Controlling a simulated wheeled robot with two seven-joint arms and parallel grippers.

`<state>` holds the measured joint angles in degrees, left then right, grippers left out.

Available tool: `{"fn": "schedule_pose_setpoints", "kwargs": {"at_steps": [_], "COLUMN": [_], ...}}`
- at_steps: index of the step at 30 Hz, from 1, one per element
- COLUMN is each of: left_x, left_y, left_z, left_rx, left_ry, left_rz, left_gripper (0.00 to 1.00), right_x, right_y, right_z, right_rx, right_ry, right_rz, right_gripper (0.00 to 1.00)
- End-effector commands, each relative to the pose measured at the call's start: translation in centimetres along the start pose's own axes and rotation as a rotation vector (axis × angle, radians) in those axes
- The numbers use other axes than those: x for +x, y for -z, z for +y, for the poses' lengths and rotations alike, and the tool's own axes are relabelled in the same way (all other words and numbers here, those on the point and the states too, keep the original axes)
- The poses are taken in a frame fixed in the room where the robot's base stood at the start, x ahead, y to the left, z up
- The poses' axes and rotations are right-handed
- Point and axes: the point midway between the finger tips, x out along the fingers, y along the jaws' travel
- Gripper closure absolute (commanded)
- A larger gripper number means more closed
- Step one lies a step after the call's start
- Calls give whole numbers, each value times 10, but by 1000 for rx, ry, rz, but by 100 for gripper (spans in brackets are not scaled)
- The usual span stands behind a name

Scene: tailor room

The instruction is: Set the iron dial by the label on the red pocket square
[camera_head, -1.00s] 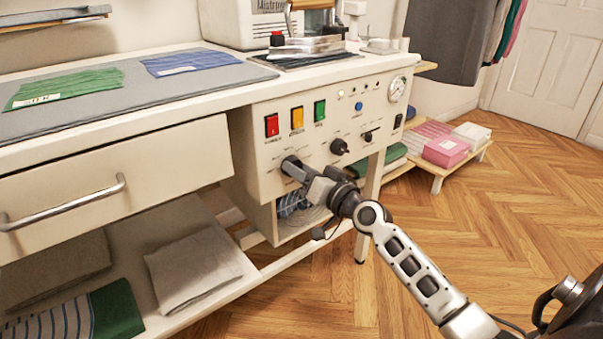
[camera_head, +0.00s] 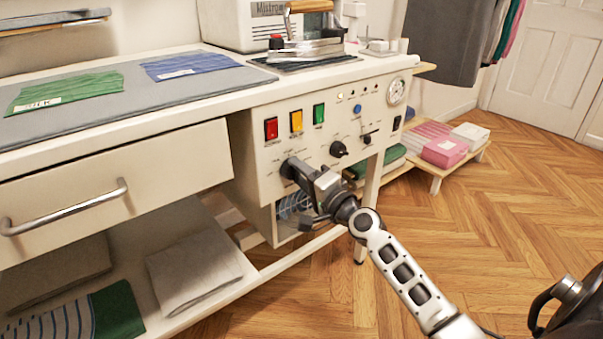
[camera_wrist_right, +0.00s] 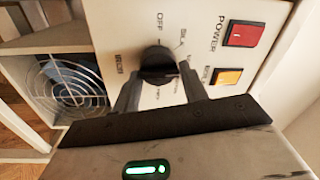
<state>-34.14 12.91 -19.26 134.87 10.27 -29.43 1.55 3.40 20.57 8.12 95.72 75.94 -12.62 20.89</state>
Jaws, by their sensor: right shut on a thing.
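The black iron dial (camera_wrist_right: 157,60) sits on the cream control panel (camera_head: 262,185), with OFF and fabric names printed around it in the wrist view. My right gripper (camera_head: 296,172) has its fingers on either side of the dial, shut on it; the fingers also show in the wrist view (camera_wrist_right: 160,86). Which setting the dial points to I cannot tell. The iron (camera_head: 308,47) with a wooden handle rests on top of the station. A green cloth (camera_head: 75,88) labelled SILK and a blue cloth (camera_head: 190,64) with a label lie on the table. No red pocket square shows. My left gripper is out of view.
Red (camera_head: 271,129), amber (camera_head: 296,121) and green (camera_head: 319,115) switches sit above the dial. Another black knob (camera_head: 338,149) is to its right. A drawer (camera_head: 160,165) with a metal handle is at left. Folded cloths lie below. Open wooden floor lies to the right.

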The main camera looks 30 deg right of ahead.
Motion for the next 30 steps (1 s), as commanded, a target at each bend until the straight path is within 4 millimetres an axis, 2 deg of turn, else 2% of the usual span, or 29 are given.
{"fn": "schedule_pose_setpoints", "kwargs": {"at_steps": [20, 21, 23, 30], "left_x": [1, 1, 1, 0], "left_y": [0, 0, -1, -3], "left_z": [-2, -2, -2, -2], "left_rx": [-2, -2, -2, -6], "left_ry": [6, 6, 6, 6], "left_rz": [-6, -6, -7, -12], "left_gripper": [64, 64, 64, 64], "right_x": [-1, -1, -1, -1], "right_y": [1, 1, 1, 0], "right_z": [4, 4, 4, 2], "right_rx": [64, 63, 63, 63], "right_ry": [-8, -8, -7, -4], "right_rz": [9, 9, 9, 6], "right_gripper": [80, 51, 37, 37]}}
